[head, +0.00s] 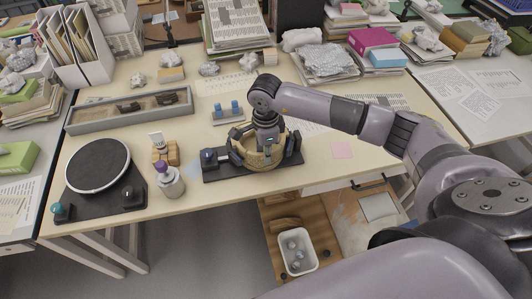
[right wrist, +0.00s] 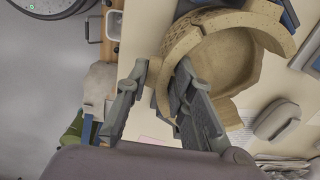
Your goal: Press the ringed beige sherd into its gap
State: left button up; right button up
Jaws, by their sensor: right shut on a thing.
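The beige bowl (head: 268,158) sits in a black holder (head: 227,173) with upright clamps on the table, and its curved wall and hollow inside show in the right wrist view (right wrist: 235,65). My right gripper (head: 266,141) points down at the bowl. In the right wrist view its fingers (right wrist: 163,80) stand on either side of a beige sherd (right wrist: 163,98) at the bowl's wall, shut on it. I cannot make out a ring mark, nor whether the sherd is fully seated, as the fingers hide part of it. My left gripper is not in view.
A black turntable (head: 98,165) and a purple-capped jar (head: 168,180) stand to the left. A long grey tray (head: 128,112) and a small stand with blue pads (head: 228,113) lie behind. A white bin (head: 298,250) sits below the table. A pink note (head: 342,151) lies right of the holder.

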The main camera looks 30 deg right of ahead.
jog(key=shift+f+b, duration=0.35)
jog(key=shift+b, duration=0.15)
dwell(1.8)
jog(key=o, duration=1.1)
jog(key=shift+c, duration=0.2)
notch_tip(320, 180, up, 12)
